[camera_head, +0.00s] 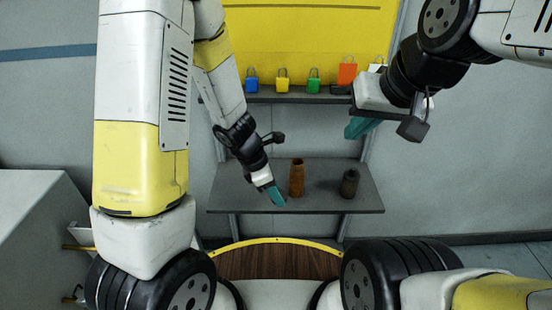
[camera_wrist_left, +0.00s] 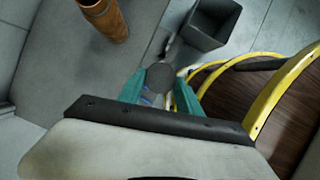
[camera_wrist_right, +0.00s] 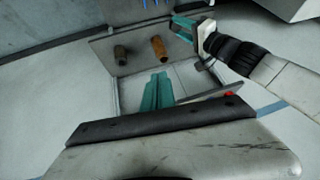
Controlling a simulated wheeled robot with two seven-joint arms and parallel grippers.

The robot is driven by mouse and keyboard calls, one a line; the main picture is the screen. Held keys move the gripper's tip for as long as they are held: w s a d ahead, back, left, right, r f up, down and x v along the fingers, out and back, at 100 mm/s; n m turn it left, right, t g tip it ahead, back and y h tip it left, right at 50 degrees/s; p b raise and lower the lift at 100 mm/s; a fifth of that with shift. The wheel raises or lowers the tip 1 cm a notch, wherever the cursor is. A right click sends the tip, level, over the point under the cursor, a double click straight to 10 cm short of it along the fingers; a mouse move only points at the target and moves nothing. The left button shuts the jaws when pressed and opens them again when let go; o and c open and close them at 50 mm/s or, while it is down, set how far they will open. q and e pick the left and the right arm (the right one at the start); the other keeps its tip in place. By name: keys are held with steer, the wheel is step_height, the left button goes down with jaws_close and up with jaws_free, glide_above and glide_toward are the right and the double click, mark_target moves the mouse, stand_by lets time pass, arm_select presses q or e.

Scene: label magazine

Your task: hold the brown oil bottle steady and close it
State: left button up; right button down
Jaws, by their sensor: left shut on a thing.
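The brown oil bottle (camera_head: 297,178) stands upright on the lower grey shelf in the head view. It also shows in the left wrist view (camera_wrist_left: 103,18) and the right wrist view (camera_wrist_right: 158,47). My left gripper (camera_head: 276,195) is left of the bottle, apart from it, low over the shelf front. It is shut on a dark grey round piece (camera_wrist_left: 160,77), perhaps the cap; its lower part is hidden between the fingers. My right gripper (camera_head: 360,127) is higher up, right of the bottle. Its teal fingers (camera_wrist_right: 158,90) lie together with nothing visible between them.
A dark canister (camera_head: 349,184) stands on the lower shelf (camera_head: 235,195), right of the bottle. Several coloured padlocks, including a green one (camera_head: 313,79), sit on the upper shelf (camera_head: 268,97). A dark bin (camera_wrist_left: 208,22) stands on the floor. The shelf between bottle and canister is bare.

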arm_select(q)
steer(key=shift+s, duration=2.5)
